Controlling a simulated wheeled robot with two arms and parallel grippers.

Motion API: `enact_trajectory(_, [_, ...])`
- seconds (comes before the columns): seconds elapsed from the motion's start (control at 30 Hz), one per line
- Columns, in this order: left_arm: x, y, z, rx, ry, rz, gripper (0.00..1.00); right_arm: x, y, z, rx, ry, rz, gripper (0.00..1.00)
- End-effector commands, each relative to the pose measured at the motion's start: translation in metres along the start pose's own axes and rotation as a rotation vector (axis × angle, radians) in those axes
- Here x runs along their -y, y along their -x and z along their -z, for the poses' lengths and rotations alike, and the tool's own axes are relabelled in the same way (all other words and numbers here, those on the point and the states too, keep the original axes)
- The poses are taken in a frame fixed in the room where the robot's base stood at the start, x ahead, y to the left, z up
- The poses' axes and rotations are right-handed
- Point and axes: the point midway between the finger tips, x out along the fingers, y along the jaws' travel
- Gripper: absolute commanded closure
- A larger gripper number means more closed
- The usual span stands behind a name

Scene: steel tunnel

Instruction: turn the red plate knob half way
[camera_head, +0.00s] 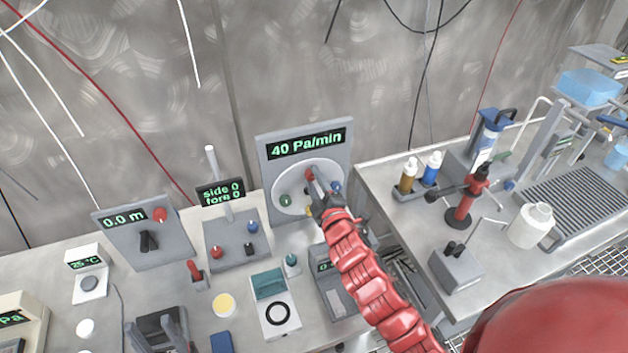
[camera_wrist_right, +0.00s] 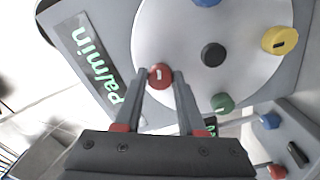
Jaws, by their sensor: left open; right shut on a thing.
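The panel (camera_head: 262,165) reads "40 Pa/min" and carries a round white plate (camera_head: 291,180). The red knob (camera_head: 310,174) is near the top of this plate. In the right wrist view the red knob (camera_wrist_right: 160,77), with a small white mark, sits between the fingertips of my right gripper (camera_wrist_right: 160,80), which is shut on it. My right gripper (camera_head: 316,180) partly covers the plate in the head view. My left gripper (camera_head: 158,326) is open and empty, low over the bench at the left, away from the panel.
The plate also carries a green knob (camera_wrist_right: 222,103), a yellow knob (camera_wrist_right: 281,40), a blue knob (camera_head: 336,186) and a black centre (camera_wrist_right: 213,54). Left of it are a "side 0 / force 0" box (camera_head: 230,240) and a "0.0 m" panel (camera_head: 135,250). Bottles and a stand crowd the right bench.

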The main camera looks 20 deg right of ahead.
Motion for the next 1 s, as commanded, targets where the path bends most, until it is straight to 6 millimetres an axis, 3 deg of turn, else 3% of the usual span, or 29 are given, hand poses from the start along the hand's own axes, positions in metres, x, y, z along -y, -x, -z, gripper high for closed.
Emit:
enact_trajectory(0.4, [0.0000,0.0002,0.0000,0.000,0.000,0.000,0.50,0.0006,0.0001,-0.0010,0.002,-0.006,0.001,1.00])
enact_trajectory(0.43, [0.0000,0.0002,0.0000,0.000,0.000,0.000,0.50,0.0006,0.0001,-0.0010,0.002,-0.006,0.001,0.57])
enact_trajectory(0.57, [0.0000,0.0002,0.0000,0.000,0.000,0.000,0.50,0.0006,0.0001,-0.0009,0.002,-0.006,0.001,0.34])
enact_trajectory(1.0, [-0.0001,0.0028,-0.0005,0.000,0.000,0.000,0.50,0.0015,0.0083,-0.0023,0.003,-0.005,0.001,0.31])
